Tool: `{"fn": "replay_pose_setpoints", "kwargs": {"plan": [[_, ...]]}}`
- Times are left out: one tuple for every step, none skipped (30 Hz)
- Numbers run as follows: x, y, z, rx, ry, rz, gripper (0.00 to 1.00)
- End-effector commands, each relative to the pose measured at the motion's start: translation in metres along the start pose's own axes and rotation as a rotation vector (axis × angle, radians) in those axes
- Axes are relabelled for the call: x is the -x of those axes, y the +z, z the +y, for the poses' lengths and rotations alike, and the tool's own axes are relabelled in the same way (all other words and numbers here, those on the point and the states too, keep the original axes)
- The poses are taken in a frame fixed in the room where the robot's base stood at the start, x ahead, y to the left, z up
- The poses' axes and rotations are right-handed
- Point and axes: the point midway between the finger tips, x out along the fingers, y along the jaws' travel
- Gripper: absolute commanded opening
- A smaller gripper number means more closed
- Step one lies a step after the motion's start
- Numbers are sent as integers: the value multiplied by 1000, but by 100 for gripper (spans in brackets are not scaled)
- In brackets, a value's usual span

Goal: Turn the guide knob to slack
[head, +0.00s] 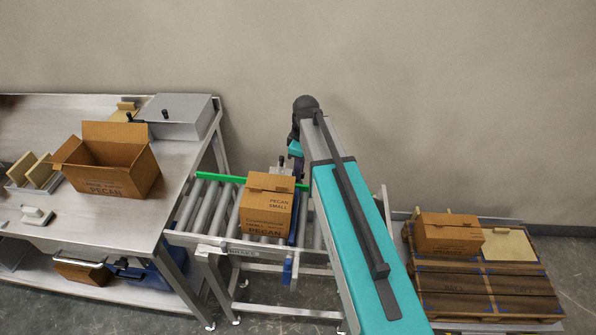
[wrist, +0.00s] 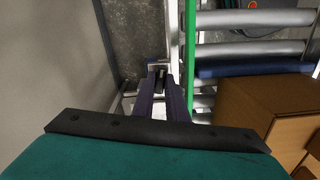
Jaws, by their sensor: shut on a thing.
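The green guide rail (head: 222,179) runs across the back of the roller conveyor; it also shows upright in the wrist view (wrist: 190,60). My gripper (wrist: 162,92) points down at a metal bracket beside the rail. Its dark fingers are shut around a small dark part, the guide knob (wrist: 160,75), which is mostly hidden between them. In the head view my arm and the box hide most of the gripper and the knob. Which way the knob is turned cannot be told.
A closed pecan carton (head: 267,205) stands on the rollers (head: 205,207), close to the rail. A steel bench (head: 95,215) with an open carton (head: 110,165) is at left. A pallet (head: 485,285) with a carton (head: 447,233) is at right. The wall is behind.

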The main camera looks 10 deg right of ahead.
Motion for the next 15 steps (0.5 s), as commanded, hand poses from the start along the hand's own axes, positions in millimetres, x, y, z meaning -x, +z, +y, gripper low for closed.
{"fn": "replay_pose_setpoints", "kwargs": {"plan": [[0, 0, 2, 34, 4, 2, 0], [0, 0, 2, 56, 4, 2, 0], [1, 0, 2, 83, 4, 2, 0], [1, 0, 2, 102, 5, 2, 0], [1, 0, 2, 120, 5, 2, 0], [1, 0, 2, 142, 5, 2, 0], [1, 0, 2, 156, 5, 2, 0], [1, 0, 2, 170, 5, 2, 0], [1, 0, 2, 186, 5, 2, 0], [1, 0, 2, 196, 5, 2, 0], [1, 0, 2, 206, 6, 2, 0], [1, 0, 2, 216, 6, 2, 0], [1, 0, 2, 223, 6, 2, 0], [1, 0, 2, 228, 6, 2, 0], [1, 0, 2, 235, 6, 2, 0]]}}
